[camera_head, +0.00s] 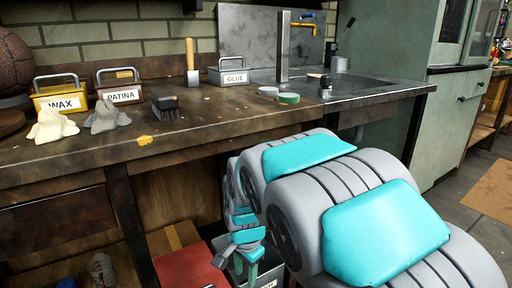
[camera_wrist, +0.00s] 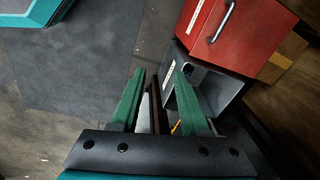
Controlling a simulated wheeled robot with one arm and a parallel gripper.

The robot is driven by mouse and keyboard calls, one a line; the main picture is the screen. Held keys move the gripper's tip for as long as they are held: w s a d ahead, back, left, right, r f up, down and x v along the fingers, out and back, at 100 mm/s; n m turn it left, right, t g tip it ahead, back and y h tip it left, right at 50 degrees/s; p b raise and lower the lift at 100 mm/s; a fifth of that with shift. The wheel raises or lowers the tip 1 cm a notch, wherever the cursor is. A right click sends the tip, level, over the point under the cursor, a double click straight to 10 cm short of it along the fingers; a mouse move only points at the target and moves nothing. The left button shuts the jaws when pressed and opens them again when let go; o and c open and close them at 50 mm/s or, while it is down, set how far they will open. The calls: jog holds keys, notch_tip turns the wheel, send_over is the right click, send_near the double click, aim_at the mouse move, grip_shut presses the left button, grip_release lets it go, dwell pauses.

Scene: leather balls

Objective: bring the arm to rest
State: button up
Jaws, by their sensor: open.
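My gripper shows in the wrist view (camera_wrist: 158,92) with its two green fingers spread apart and nothing between them that it holds. It points down past a grey open bin (camera_wrist: 235,85) on the floor. In the head view my grey and teal arm hangs down in front of the workbench (camera_head: 60,168), and my gripper (camera_head: 245,268) is low, partly hidden behind the arm's larger links.
A red box (camera_head: 190,268) stands beside the grey bin, under the bench. Floor at right is partly clear.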

jog(key=s+d+r+n+g+p, duration=0.1)
jog(key=s+d+r+n, duration=0.2)
jog(key=s+d, duration=0.3)
jog(key=s+d+r+n+g+p, duration=0.1)
jog(key=s+d, duration=0.5)
jog(key=s, duration=0.6)
jog(key=s+d+r+n+g+p, duration=0.1)
jog(key=s+d+r+n, duration=0.3)
jog(key=s, duration=0.5)
jog(key=shift+d+r+n+p, duration=0.4)
jog(key=shift+d+r+p, duration=0.35)
jog(key=shift+d+r, duration=0.25)
jog(key=shift+s+a, duration=0.1)
